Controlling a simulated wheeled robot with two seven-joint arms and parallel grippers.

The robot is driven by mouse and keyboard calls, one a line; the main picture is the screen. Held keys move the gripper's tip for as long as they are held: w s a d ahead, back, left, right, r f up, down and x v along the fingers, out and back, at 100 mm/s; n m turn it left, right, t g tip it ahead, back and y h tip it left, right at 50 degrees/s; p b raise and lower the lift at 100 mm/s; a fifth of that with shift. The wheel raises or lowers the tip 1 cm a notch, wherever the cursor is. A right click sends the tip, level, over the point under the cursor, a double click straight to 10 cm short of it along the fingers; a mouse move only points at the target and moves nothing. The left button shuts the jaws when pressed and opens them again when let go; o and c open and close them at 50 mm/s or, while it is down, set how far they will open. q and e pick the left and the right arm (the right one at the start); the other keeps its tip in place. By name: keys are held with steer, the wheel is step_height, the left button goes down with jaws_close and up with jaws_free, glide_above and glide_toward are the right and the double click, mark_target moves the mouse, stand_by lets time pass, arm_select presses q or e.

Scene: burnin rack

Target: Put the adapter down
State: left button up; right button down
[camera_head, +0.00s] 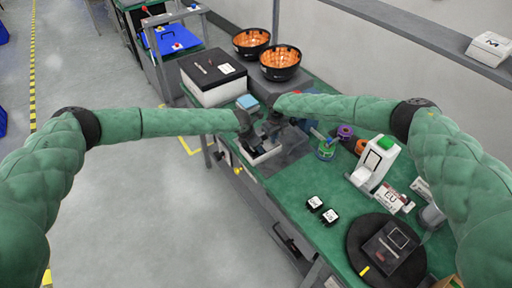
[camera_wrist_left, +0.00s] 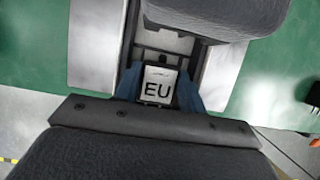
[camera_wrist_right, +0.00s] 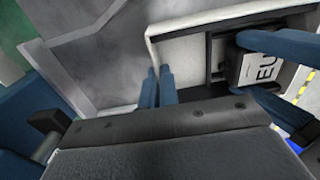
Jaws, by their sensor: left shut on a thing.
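The adapter is a small dark block with a white face marked EU. It shows in the left wrist view (camera_wrist_left: 157,88) between the blue fingers of my left gripper (camera_wrist_left: 158,92), which is shut on it. In the right wrist view the adapter (camera_wrist_right: 258,70) is at the upper right, inside or over a white-rimmed holder (camera_wrist_right: 152,42); I cannot tell whether it touches it. My right gripper (camera_wrist_right: 158,88) has its two blue fingers close together, with no object visible between them, near the holder's wall. In the head view both grippers meet over the holder (camera_head: 262,158), and the adapter is mostly hidden.
Two black-and-white blocks (camera_head: 322,209) lie on the green bench (camera_head: 290,225). A black round plate (camera_head: 365,262), a white device (camera_head: 375,165) and tape rolls (camera_head: 327,150) stand to the right. Orange-lined black bowls (camera_head: 280,62) and a white box (camera_head: 213,78) are behind.

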arm_select(q)
steer(key=shift+f, duration=0.45)
steer(key=shift+f, duration=0.15)
steer(key=shift+s+a+f, duration=0.15)
steer(key=shift+s+f, duration=0.2)
steer(key=shift+f, duration=0.3)
arm_select(e)
steer(key=shift+s+a+r, duration=0.1)
steer(key=shift+s+r, duration=0.1)
steer(key=shift+r, duration=0.05)
arm_select(q)
steer(key=o, duration=1.1)
steer(key=shift+c, duration=0.2)
steer(key=shift+r, duration=0.55)
arm_select(e)
steer(key=shift+f, duration=0.15)
arm_select(q)
steer(key=shift+o, duration=0.3)
steer(key=v, duration=1.2)
steer(key=shift+w+r, duration=0.25)
steer(key=shift+w, duration=0.1)
arm_select(e)
steer(key=shift+w+f, duration=0.1)
steer(key=shift+w, duration=0.05)
steer(key=shift+d, duration=0.2)
steer(key=c, duration=1.6)
jaws_free()
